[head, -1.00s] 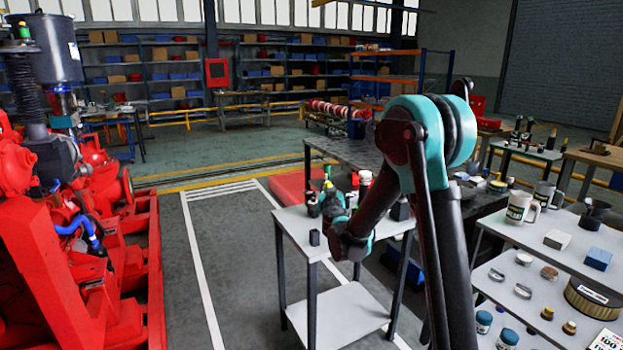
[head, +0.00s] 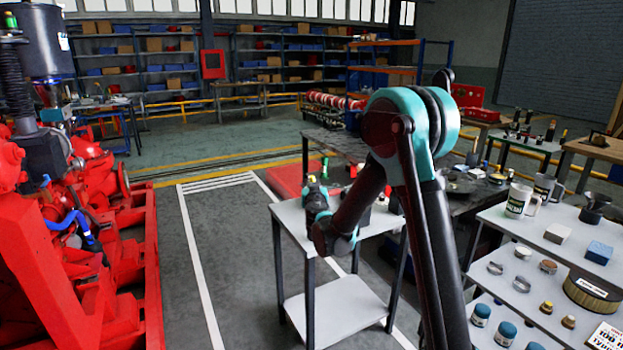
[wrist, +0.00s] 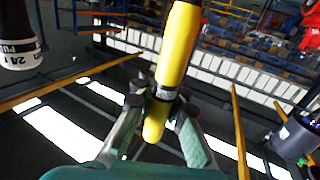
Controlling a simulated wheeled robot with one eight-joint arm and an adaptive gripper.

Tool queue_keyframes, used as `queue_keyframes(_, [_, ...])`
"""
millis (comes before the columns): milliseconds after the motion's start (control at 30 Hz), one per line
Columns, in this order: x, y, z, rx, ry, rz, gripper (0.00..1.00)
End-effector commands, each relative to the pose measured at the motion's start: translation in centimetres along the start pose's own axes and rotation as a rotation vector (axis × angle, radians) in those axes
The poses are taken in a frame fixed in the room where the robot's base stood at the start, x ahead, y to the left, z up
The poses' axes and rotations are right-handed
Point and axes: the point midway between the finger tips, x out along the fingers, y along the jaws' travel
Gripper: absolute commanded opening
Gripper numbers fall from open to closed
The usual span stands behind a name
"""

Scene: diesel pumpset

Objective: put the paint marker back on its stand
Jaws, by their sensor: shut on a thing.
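The yellow paint marker (wrist: 177,50) is between the fingers of my gripper (wrist: 160,105) in the wrist view. The fingers are shut around its dark, labelled band, with a rounded yellow end below them. Its upper end runs towards the top edge of the view. In the head view my gripper (head: 315,190) is over the far left part of the small grey table (head: 288,218), with a small yellow spot by it. I cannot make out the marker's stand; my arm covers much of the tabletop.
A dark bottle with a white label (wrist: 20,53) shows at the wrist view's upper left. The red pumpset (head: 75,250) stands at left. A shelved table with mugs (head: 521,201) and small parts is at right. The marked floor between is clear.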

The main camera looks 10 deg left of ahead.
Motion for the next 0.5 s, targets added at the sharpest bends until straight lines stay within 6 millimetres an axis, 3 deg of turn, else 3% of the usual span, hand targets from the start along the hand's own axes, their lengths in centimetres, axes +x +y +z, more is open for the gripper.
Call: queue_keyframes(500, [0.0,0.0,5.3,0.000,0.000,0.000,0.00])
